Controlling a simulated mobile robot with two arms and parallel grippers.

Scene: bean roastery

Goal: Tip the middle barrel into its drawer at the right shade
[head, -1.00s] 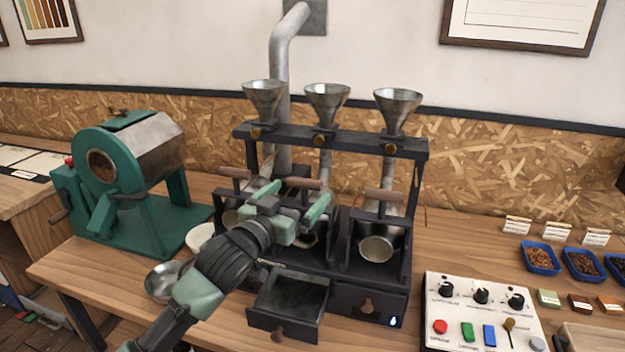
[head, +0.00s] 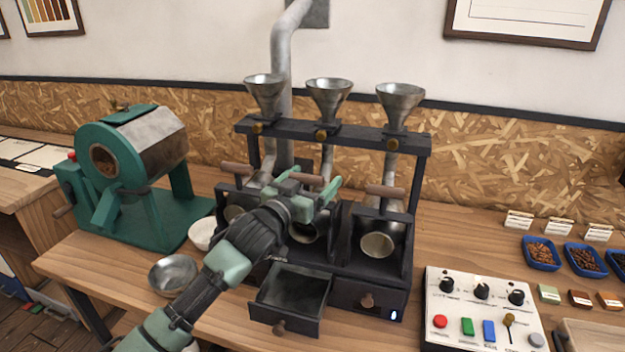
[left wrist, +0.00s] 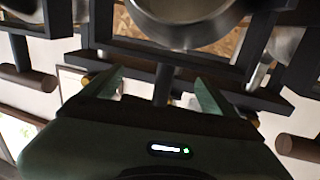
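The middle barrel (left wrist: 185,12) shows as a metal drum at the top of the left wrist view. In the head view it is mostly hidden behind my left gripper (head: 308,185). That gripper is at the middle barrel's tipping handle, with its fingers spread. In the left wrist view a dark lever post (left wrist: 163,85) stands between the open fingers (left wrist: 157,92). Whether the fingers touch the handle cannot be told. An open, empty-looking drawer (head: 294,290) juts out below the middle barrel. My right gripper is not in view.
The right barrel (head: 377,244) and the left handle (head: 237,169) flank the middle one. Steel funnels (head: 329,97) hang above. A control box (head: 482,310) and blue bean trays (head: 541,253) are at right. A metal bowl (head: 173,274) and green roaster (head: 130,180) are at left.

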